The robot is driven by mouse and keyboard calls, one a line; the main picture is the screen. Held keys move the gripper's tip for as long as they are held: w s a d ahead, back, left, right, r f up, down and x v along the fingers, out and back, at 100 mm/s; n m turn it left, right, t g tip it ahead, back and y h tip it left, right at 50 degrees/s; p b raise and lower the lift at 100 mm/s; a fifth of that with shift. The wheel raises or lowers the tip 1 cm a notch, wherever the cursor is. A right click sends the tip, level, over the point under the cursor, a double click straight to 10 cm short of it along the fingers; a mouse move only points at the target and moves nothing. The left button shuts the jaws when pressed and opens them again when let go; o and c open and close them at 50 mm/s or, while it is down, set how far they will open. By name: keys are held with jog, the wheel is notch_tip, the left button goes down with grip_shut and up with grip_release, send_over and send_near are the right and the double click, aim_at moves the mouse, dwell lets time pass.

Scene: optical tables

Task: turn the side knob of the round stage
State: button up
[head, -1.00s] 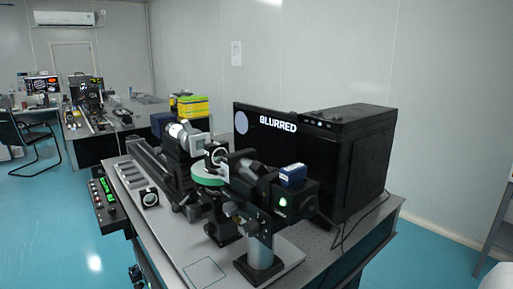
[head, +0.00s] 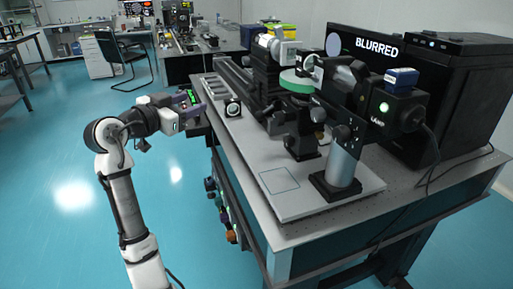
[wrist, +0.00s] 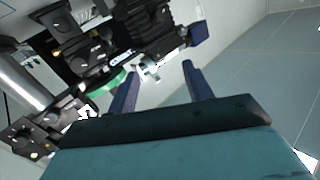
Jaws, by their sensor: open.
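The round stage (head: 296,82) has a green rim and stands among black optical mounts on the table. It also shows in the wrist view (wrist: 106,86), left of my fingers. A small silvery part (wrist: 150,72) shows beside it, between my fingers in the picture; I cannot tell whether it is the side knob. In the head view the knob is too small to pick out surely. My gripper (head: 190,114) is at the table's left edge, well apart from the stage. In the wrist view my gripper (wrist: 160,75) is open, with nothing between its dark blue fingers.
A black laser unit (head: 397,105) and a post mount (head: 342,165) stand right of the stage. A black computer case (head: 465,85) is behind them. A controller with a green display (head: 188,98) is near my gripper. The front of the optical table (head: 300,225) is bare.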

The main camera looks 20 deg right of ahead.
aim_at(285, 142)
jog(key=s+d+f+m+g, duration=0.1)
jog(key=d+f+m+g, duration=0.1)
jog(key=d, duration=0.5)
jog(key=s+d+f+m+g+p, duration=0.1)
jog(key=s+d+f+m+g, duration=0.1)
jog(key=d+f+g, duration=0.2)
jog(key=s+d+f+m+g, duration=0.1)
jog(key=d+f, duration=0.5)
jog(key=d, duration=0.6)
jog(key=shift+s+d+f+m+g+p, duration=0.1)
jog(key=shift+s+f+m+g+p, duration=0.15)
jog(key=shift+g, duration=0.35)
jog(key=shift+s+d+f+m+g+p, duration=0.1)
jog(key=shift+m+g, duration=0.25)
jog(key=shift+g, duration=0.25)
jog(key=shift+r, duration=0.1)
jog(key=c, duration=1)
jog(key=shift+o, duration=0.2)
jog(key=shift+b, duration=0.4)
